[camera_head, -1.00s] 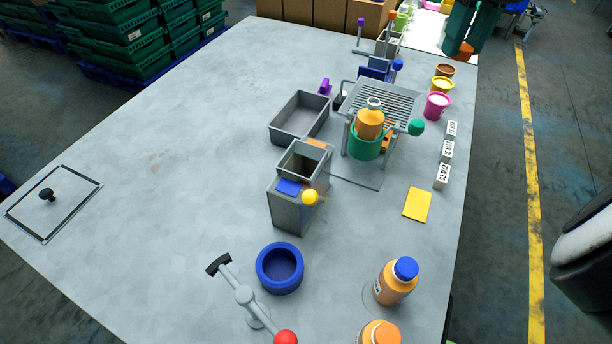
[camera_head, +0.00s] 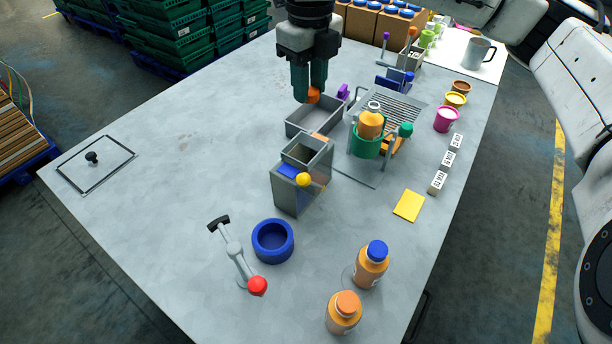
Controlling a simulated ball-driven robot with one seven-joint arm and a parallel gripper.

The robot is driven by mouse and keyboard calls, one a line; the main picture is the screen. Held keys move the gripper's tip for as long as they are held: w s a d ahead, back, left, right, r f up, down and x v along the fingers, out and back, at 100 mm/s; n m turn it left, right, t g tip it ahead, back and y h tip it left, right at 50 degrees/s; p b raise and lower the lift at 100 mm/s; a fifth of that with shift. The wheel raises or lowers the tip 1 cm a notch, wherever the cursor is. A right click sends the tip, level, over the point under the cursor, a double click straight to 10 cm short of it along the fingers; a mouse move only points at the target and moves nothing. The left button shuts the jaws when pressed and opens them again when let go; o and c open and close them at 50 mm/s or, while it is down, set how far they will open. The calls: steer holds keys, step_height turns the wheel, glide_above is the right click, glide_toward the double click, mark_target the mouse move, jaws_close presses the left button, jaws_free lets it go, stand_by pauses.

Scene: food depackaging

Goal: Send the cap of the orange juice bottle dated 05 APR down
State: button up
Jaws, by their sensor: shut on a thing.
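My gripper (camera_head: 311,92) is at the top of the head view, pointing down, its dark green fingers shut on an orange cap (camera_head: 313,96). The cap is held over the shallow grey tray (camera_head: 296,127), near its back right part. An orange juice bottle (camera_head: 370,124) stands in a green holder (camera_head: 364,146) at the grated stand, its pale neck showing no coloured cap. Two more orange bottles stand at the front right: one with a blue cap (camera_head: 377,250), one with an orange cap (camera_head: 347,302). I cannot read a date on any bottle.
A grey open-topped box (camera_head: 294,190) with a yellow knob stands before the tray. A blue ring-shaped cup (camera_head: 273,241) and a red-knobbed lever (camera_head: 240,262) are in front. Several coloured tubs, white date blocks and a yellow card (camera_head: 409,206) line the right. The table's left is mostly clear.

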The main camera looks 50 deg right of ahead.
step_height(320, 180, down, 6)
steer(key=b, duration=0.5)
steer(key=shift+r, duration=0.2)
steer(key=o, duration=1.1)
steer(key=shift+r, duration=0.1)
step_height(320, 180, up, 11)
steer(key=shift+f, duration=0.15)
